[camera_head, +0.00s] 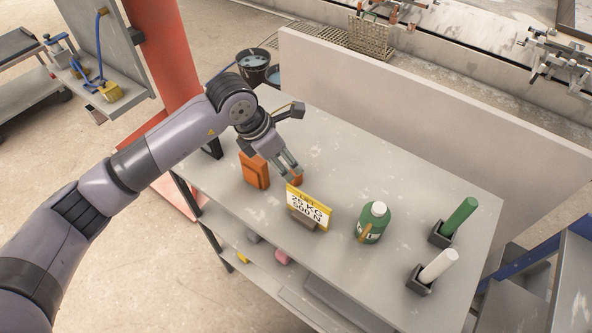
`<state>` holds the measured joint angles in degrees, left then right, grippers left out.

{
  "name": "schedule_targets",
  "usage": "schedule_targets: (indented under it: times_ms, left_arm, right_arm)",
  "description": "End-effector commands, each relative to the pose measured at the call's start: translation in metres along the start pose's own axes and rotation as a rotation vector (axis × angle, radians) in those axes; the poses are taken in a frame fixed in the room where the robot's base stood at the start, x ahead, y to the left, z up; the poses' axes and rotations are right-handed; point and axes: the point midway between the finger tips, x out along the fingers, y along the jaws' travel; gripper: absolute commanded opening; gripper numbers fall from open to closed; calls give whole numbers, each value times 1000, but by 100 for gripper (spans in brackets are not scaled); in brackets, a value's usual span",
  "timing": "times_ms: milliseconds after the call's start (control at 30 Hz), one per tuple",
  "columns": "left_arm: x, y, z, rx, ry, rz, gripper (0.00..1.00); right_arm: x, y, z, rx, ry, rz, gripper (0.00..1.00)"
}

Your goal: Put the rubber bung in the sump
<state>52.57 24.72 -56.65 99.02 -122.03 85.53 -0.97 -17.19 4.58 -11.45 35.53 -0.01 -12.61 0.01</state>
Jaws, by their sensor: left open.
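I cannot make out the rubber bung or the sump for certain. My left gripper (289,168) is open and points down over the grey table (345,165), between an orange block-like thing (255,171) and a sign reading 25 KG 500 N (309,207). A smaller orange piece (297,178) shows at its fingertips, partly hidden by them. I cannot tell whether they touch it. Small items, one pink (283,257), one grey (254,236) and one yellow (243,257), lie on the shelf below. My right gripper is out of view.
A green bottle (373,222) stands right of the sign. A green cylinder (460,216) and a white cylinder (438,265) stand tilted in dark holders at the right. A pale panel (420,120) runs along the table's back. Dark buckets (253,66) stand beyond. The table's middle is clear.

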Motion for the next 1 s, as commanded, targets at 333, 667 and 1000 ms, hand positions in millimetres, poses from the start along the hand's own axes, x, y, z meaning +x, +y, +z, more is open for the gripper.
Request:
schedule_targets:
  times_ms: [333, 667, 1000]
  left_arm:
    - [28, -5, 4, -1, 1, -4, 50]
    - [66, -6, 4, 0, -1, -1, 50]
    - [67, -6, 4, 1, -2, 0, 41]
  right_arm:
    - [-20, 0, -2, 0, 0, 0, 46]
    - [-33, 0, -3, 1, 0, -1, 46]
    - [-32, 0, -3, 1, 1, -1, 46]
